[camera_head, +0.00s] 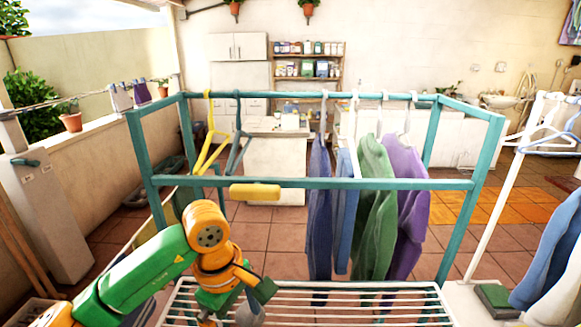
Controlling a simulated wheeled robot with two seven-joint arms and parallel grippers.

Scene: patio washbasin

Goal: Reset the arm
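My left arm, green and orange, comes in from the lower left and bends at an orange joint. Its wrist end, with my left gripper (238,303), points down over the left part of a white wire rack at the bottom. A small grey shape shows at its lower end; I cannot tell whether it is a finger or something else. The fingertips are not clear, so I cannot tell whether the gripper is open or shut. My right arm and gripper are not in view.
A teal clothes frame (330,184) stands ahead, with a yellow hanger (208,140), a dark hanger (237,140) and several garments (375,205). The white wire rack (350,316) lies in front. A white stand (497,195) with blue clothes is at right. Tiled floor is open behind.

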